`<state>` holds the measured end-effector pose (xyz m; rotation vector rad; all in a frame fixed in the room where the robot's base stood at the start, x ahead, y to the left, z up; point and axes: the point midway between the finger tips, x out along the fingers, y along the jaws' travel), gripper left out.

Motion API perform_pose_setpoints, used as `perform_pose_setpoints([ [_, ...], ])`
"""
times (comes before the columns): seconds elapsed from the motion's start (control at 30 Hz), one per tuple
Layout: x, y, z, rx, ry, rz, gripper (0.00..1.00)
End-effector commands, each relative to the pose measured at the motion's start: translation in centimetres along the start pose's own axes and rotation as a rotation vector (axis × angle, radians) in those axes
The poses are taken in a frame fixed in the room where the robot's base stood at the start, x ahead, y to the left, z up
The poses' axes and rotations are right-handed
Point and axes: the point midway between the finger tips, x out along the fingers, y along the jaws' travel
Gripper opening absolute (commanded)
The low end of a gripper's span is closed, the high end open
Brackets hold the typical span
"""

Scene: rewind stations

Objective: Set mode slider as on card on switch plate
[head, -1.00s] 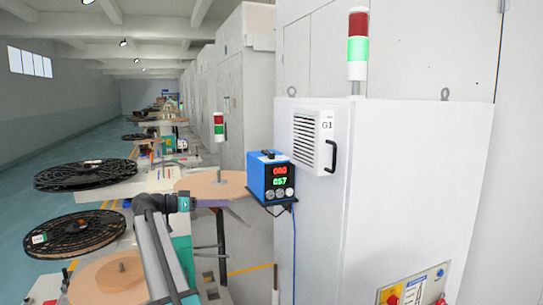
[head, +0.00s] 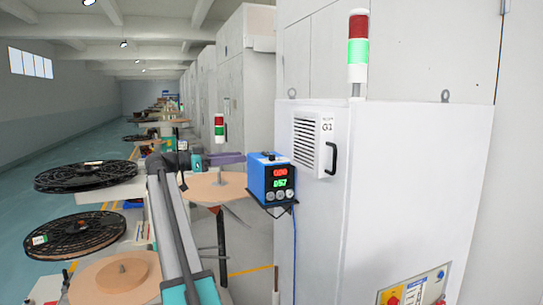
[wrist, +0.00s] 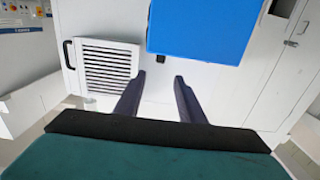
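The panel at the bottom right of the head view (head: 413,290), which may be the switch plate, carries a red knob on yellow, a blue strip and small controls. What looks like the same panel is at the top left of the wrist view (wrist: 20,18). It is too small to make out a mode slider or a card. My gripper (head: 240,157) is raised left of the blue display box, far from the panel. In the wrist view its two dark fingers (wrist: 158,90) are apart with nothing between them.
The blue box (head: 271,181) with red and green digits sits on a bracket on the white cabinet (head: 420,190). A vented cover (head: 309,143) with a black handle is above it to the right. Black reels (head: 85,176) and a brown disc (head: 215,186) are on the left.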

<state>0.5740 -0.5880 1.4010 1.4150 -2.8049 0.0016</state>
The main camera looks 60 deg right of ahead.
Motion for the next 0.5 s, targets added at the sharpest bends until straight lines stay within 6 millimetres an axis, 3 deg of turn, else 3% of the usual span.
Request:
perform_pose_setpoints([
  [0.27,2.6,0.1,-0.1,-0.001,0.0,0.001,0.36],
  [0.5,6.0,0.1,-0.2,-0.002,-0.001,0.002,0.36],
])
